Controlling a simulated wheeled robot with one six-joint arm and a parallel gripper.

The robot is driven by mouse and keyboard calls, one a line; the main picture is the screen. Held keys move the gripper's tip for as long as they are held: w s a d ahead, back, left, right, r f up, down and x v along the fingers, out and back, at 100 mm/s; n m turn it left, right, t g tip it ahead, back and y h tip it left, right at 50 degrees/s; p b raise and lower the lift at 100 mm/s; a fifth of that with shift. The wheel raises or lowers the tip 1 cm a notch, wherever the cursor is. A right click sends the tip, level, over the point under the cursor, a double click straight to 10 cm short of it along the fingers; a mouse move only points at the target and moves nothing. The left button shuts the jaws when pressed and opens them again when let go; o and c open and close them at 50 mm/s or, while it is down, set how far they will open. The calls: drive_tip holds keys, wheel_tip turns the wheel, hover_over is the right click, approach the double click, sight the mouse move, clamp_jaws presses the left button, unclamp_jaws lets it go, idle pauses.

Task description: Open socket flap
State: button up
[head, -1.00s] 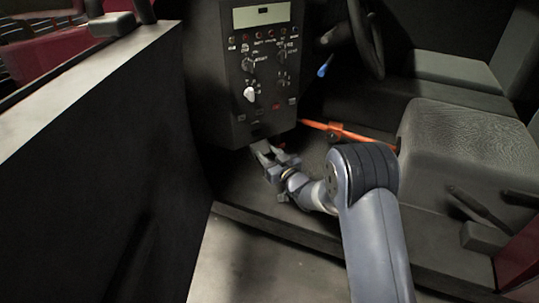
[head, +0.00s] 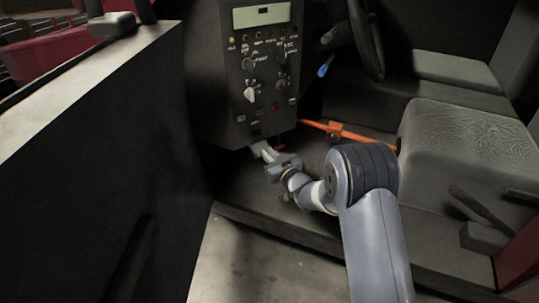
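The dark control box (head: 230,105) stands upright in the vehicle's footwell, with knobs and small lights on its front. Near its lower edge is a small dark patch (head: 256,133) that may be the socket flap; it is too small to tell whether it is open or closed. My gripper (head: 260,149) is at the box's bottom edge, just below this patch. Its fingertips are small and partly merge with the dark box. I cannot tell whether they touch it or how far apart they are.
An orange bar (head: 345,133) runs across the footwell behind my arm. A steering wheel (head: 366,40) and a grey seat (head: 460,145) are to the right. A dark door panel (head: 100,160) fills the left. The floor in front of the sill (head: 290,235) is clear.

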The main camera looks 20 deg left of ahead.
drive_tip(key=o, duration=0.8)
drive_tip(key=shift+d, duration=0.1)
drive_tip(key=p+v, duration=0.2)
drive_tip(key=v, duration=0.8)
drive_tip(key=shift+s+d, duration=0.2)
drive_tip(key=b+x, duration=0.2)
drive_tip(key=x, duration=0.9)
drive_tip(key=shift+p+v, duration=0.45)
drive_tip(key=shift+v, duration=1.75)
